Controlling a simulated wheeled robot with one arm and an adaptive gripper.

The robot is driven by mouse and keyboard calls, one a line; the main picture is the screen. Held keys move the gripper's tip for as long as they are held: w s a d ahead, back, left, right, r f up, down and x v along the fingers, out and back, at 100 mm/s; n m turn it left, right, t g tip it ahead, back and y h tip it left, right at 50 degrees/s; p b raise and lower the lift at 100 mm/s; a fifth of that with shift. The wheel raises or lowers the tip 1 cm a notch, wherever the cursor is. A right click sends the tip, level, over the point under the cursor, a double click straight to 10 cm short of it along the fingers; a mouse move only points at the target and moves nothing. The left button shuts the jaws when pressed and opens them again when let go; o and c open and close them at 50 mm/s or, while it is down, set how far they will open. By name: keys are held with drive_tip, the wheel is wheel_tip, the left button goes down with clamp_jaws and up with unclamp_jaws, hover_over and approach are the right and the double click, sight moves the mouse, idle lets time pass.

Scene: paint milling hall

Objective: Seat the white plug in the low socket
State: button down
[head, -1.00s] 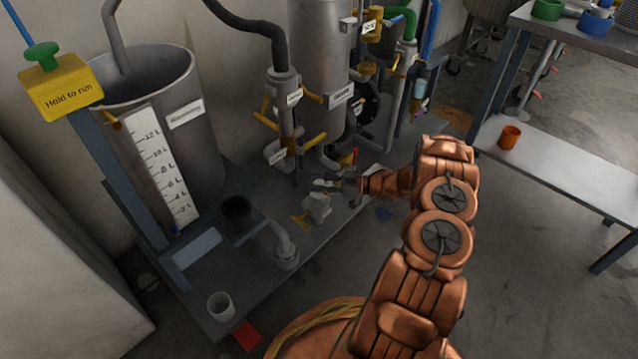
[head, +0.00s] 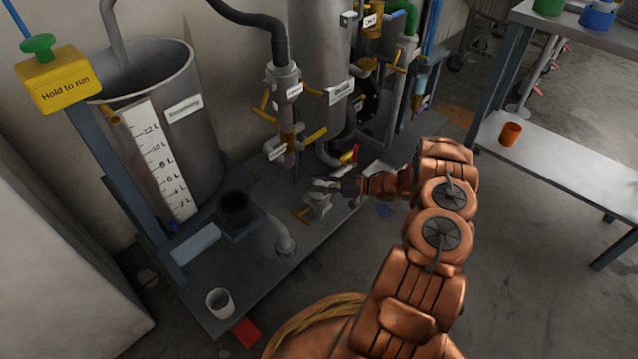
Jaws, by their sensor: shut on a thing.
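My gripper (head: 324,186) is at the end of my copper-coloured arm, low over the grey platform. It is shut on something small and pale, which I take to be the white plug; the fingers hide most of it.
A grey pipe elbow (head: 284,242) rises from the platform (head: 262,268) to the left. A white cup (head: 220,303) stands at its front corner. Yellow-handled valves and pipes (head: 283,110) stand close behind my gripper. A shelf with an orange cup (head: 510,133) is at the right.

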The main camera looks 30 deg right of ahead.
drive_tip(key=shift+f, duration=0.35)
drive_tip(key=c, duration=0.7)
unclamp_jaws()
drive_tip(key=shift+d, duration=0.1)
drive_tip(key=v, duration=1.2)
